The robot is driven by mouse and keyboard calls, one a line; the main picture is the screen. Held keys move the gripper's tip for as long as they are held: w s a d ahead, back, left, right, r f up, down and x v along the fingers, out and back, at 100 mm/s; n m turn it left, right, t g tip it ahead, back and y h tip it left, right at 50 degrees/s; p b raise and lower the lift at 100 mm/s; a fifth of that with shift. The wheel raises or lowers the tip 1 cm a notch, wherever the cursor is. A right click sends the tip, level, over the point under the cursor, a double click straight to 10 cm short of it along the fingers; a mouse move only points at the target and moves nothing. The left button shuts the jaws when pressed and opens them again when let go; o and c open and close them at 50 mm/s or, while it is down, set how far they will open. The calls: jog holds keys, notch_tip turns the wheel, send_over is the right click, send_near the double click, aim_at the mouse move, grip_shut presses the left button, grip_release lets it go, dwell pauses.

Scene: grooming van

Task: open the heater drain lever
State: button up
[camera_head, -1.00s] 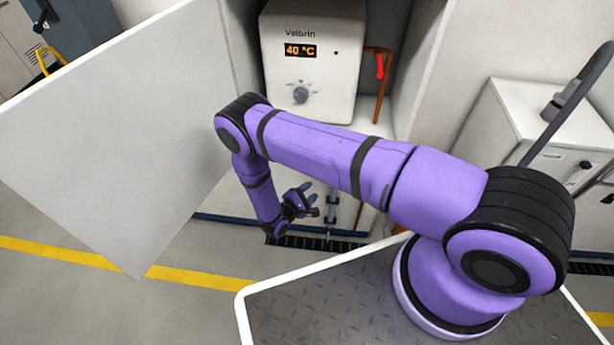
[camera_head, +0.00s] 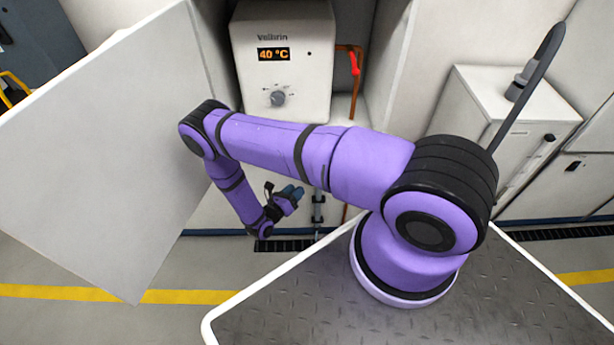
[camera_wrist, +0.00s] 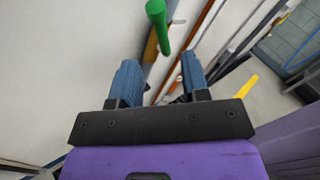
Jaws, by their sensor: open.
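The white heater (camera_head: 283,60) with an orange 40 °C display and a grey knob stands in an open cabinet in the head view. A red lever (camera_head: 355,64) sits on a copper pipe at its right side. In the wrist view a green lever-like handle (camera_wrist: 157,22) shows at the top, by a brass-coloured pipe; I cannot tell for certain that it is the drain lever. My gripper (camera_head: 291,194) is below the heater, low in front of the cabinet. In the wrist view my gripper (camera_wrist: 160,68) is open and empty, with the green handle ahead between the line of its fingers.
A large white door panel (camera_head: 100,150) stands open at the left, close to my elbow. Copper-coloured pipe (camera_wrist: 205,20) runs right of the green handle. A white cabinet (camera_head: 505,120) stands at the right. Grey floor with a yellow stripe (camera_head: 190,296) is clear.

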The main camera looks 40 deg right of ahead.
jog(key=x, duration=0.9)
jog(key=shift+d, duration=0.2)
grip_shut()
